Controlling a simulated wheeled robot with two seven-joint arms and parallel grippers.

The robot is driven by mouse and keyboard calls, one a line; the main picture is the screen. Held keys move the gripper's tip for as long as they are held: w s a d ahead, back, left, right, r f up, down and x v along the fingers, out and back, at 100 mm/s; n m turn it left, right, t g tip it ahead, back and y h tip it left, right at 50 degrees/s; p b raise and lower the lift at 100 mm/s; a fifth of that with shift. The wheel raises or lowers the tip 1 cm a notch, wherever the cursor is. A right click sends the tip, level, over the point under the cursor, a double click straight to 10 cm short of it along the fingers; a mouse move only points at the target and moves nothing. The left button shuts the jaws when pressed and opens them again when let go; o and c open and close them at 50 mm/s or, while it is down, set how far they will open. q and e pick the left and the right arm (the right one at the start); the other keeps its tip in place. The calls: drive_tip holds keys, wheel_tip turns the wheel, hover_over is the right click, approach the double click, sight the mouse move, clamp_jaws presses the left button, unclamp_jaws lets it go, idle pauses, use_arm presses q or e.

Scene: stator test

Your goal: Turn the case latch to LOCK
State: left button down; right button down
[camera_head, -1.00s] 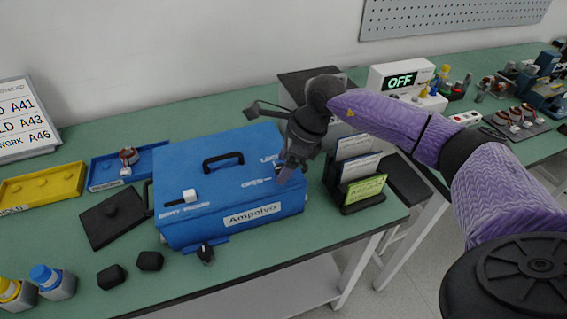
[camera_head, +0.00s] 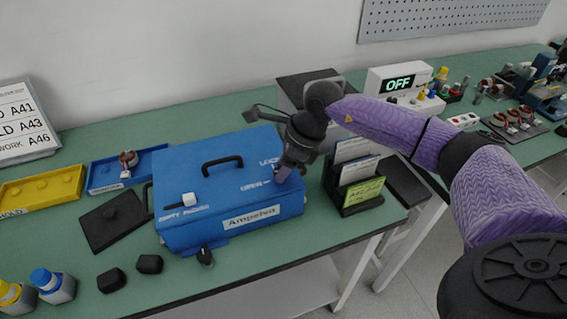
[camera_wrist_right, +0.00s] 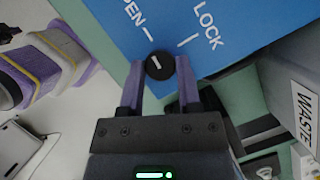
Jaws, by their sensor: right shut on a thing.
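The blue case (camera_head: 225,205) stands closed on the green bench, with a black carry handle and a label reading Ampelvo. Its latch is a round black knob (camera_wrist_right: 159,65) with a white line, seen in the right wrist view at the lid corner. The knob's line slants toward the OPEN mark (camera_wrist_right: 147,34), and the LOCK mark (camera_wrist_right: 188,40) lies to its right. My right gripper (camera_wrist_right: 158,78) has its purple fingers around the knob and is shut on it. In the head view the right gripper (camera_head: 281,177) hides the knob.
A black card holder (camera_head: 350,190) stands just right of the case. A grey box marked WASTE (camera_wrist_right: 295,95) is behind it. A yellow tray (camera_head: 45,190), a blue tray (camera_head: 105,183) and bottles (camera_head: 55,287) are at left. A display (camera_head: 398,83) reads OFF.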

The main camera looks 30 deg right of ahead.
drive_tip(key=m+p, duration=0.1)
drive_tip(key=m, duration=0.1)
drive_tip(key=m+t+h+p, duration=0.1)
drive_tip(key=m, duration=0.1)
drive_tip(key=shift+a+r, duration=0.1)
drive_tip(key=shift+r, duration=0.1)
drive_tip(key=m+p, duration=0.1)
drive_tip(key=m+h+p, duration=0.1)
drive_tip(key=m, duration=0.1)
drive_tip(key=shift+s+a+f+m+t, duration=0.1)
drive_tip(key=shift+m+t, duration=0.2)
drive_tip(key=m+h+p, duration=0.1)
drive_tip(key=m+h, duration=0.1)
drive_tip(key=m, duration=0.2)
drive_tip(key=shift+a+m, duration=0.15)
drive_tip(key=shift+m, duration=0.15)
drive_tip(key=shift+f+m+h, duration=0.1)
drive_tip(key=shift+m+h, duration=0.9)
drive_tip(key=shift+m, duration=1.5)
drive_tip(key=shift+a+g, duration=0.1)
drive_tip(key=shift+g, duration=0.3)
drive_tip(key=shift+c, duration=1.5)
unclamp_jaws()
